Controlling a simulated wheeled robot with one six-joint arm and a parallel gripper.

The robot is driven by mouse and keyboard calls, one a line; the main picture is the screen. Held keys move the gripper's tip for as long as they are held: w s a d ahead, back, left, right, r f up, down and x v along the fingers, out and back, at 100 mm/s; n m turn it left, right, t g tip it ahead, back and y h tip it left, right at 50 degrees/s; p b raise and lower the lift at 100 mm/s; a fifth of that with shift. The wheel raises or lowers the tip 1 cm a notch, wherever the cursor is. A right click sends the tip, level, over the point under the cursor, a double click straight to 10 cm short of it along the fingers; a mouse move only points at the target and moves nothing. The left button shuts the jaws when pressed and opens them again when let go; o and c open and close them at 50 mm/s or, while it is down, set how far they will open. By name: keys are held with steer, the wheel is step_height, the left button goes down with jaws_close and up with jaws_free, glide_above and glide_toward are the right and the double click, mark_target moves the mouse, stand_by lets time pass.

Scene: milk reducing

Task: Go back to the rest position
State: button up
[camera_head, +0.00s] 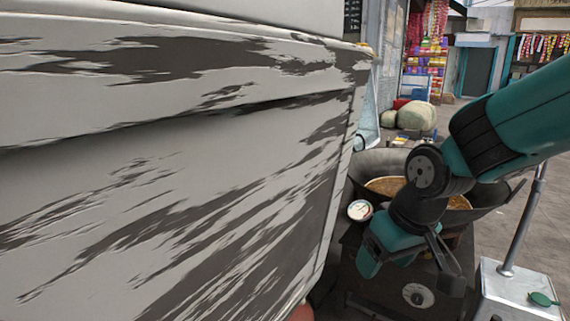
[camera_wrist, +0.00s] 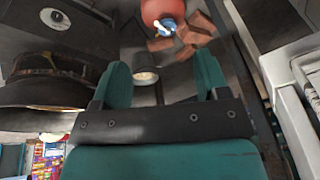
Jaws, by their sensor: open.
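My gripper (camera_head: 405,262) is in front of the dark stove in the head view, below my teal arm, which comes in from the upper right. In the wrist view its two teal fingers stand apart with nothing held between them (camera_wrist: 163,78). A large dark wok (camera_head: 376,163) with orange-brown liquid is behind the gripper and partly hidden by my arm. The wok also shows at the left of the wrist view (camera_wrist: 40,88). A small round pale-topped container (camera_head: 360,210) is beside the wok, left of my gripper.
A large worn white-and-grey panel (camera_head: 170,160) fills the left of the head view. The stove front has a round knob (camera_head: 418,294). A white box (camera_head: 515,290) with a metal pole stands at right. A red cylinder (camera_wrist: 160,12) and bricks (camera_wrist: 198,28) lie beyond the fingers.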

steer(key=s+a+r+n+g+y, duration=0.1)
steer(key=s+r, duration=0.1)
steer(key=s, duration=0.7)
steer(key=s+r+n+g+y, duration=0.1)
steer(key=s+r+n+g, duration=0.15)
steer(key=s, duration=0.65)
step_height(320, 180, up, 31)
steer(key=p, duration=3.1)
steer(key=shift+w+a+m+t, duration=0.15)
steer(key=shift+a+m+t, duration=0.05)
steer(key=shift+m+t, duration=0.25)
steer(key=shift+r, duration=0.1)
